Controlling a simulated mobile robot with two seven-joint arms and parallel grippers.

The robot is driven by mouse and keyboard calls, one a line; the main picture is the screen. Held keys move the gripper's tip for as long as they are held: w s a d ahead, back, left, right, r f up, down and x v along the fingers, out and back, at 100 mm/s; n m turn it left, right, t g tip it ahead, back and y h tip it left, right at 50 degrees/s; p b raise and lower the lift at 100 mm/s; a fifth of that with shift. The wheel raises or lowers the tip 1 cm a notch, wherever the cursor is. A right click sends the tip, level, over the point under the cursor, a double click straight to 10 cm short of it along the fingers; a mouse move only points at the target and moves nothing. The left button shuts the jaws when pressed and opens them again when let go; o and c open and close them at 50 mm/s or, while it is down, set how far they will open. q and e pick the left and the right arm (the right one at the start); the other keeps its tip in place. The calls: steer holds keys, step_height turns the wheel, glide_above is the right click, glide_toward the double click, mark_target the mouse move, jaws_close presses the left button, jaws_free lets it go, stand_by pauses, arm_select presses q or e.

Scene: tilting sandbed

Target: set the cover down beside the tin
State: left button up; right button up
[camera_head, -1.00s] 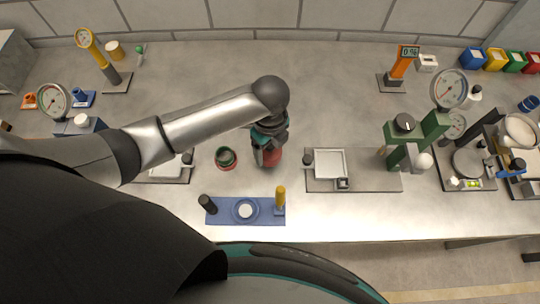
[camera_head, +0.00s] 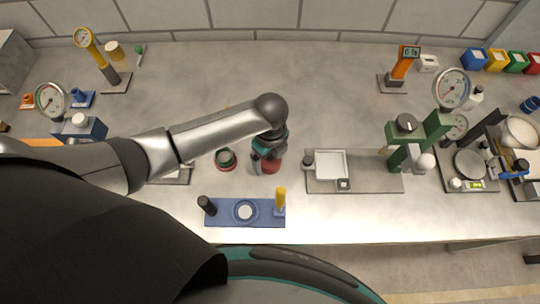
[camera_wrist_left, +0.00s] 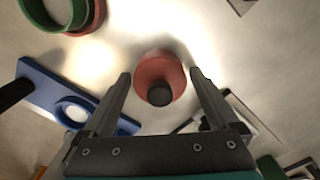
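The cover (camera_head: 270,168) is a round red lid with a dark knob. It appears to rest on the bench to the right of the tin, apart from it. In the left wrist view the cover (camera_wrist_left: 160,72) lies between and beyond my fingertips, knob towards me. The tin (camera_head: 226,158) is green with a red ring around its base. It stands open, and part of it shows at the upper left of the wrist view (camera_wrist_left: 62,14). My left gripper (camera_head: 268,153) is just above the cover. Its fingers (camera_wrist_left: 160,75) are wide apart, with gaps to the knob. My right gripper is out of view.
A blue plate (camera_head: 229,218) with a white disc, a black post and a yellow-handled post lies in front. A grey board with a white tray (camera_head: 330,163) is to the right. A green stand (camera_head: 418,140) is further right. The bench behind the gripper is clear.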

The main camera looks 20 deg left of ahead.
arm_select(q)
steer(key=shift+o, duration=0.2)
steer(key=shift+r, duration=0.55)
step_height(320, 180, up, 11)
steer(key=shift+r+p, duration=0.15)
steer(key=shift+p, duration=0.75)
